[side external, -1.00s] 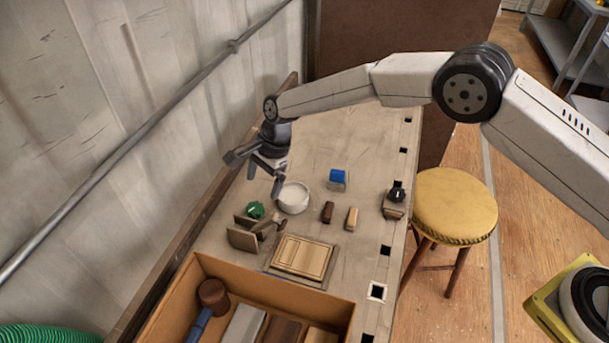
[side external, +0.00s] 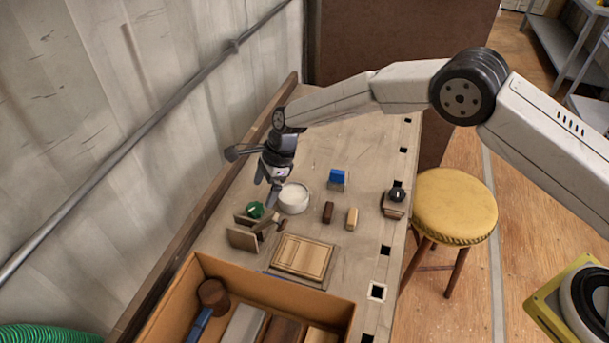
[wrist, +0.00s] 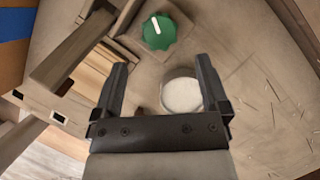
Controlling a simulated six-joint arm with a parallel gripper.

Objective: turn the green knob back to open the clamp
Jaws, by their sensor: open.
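The green knob (side external: 255,210) with a white mark sits on the bench beside the wooden clamp (side external: 243,238), near the wall side. In the wrist view the green knob (wrist: 159,31) lies ahead of the fingertips, near the top of the picture, and the white mark on it shows clearly. My gripper (side external: 268,192) hangs above the bench, up and to the right of the knob and apart from it. In the wrist view my gripper (wrist: 160,65) is open, with nothing between its fingers. The clamp's wooden parts (wrist: 75,50) show at the left there.
A white bowl (side external: 293,198) stands close to the right of the knob. A wooden panel (side external: 303,257) lies in front. A blue block (side external: 338,177), two small wooden blocks and a black knob (side external: 397,194) stand farther right. An open box (side external: 270,285) of tools fills the near end.

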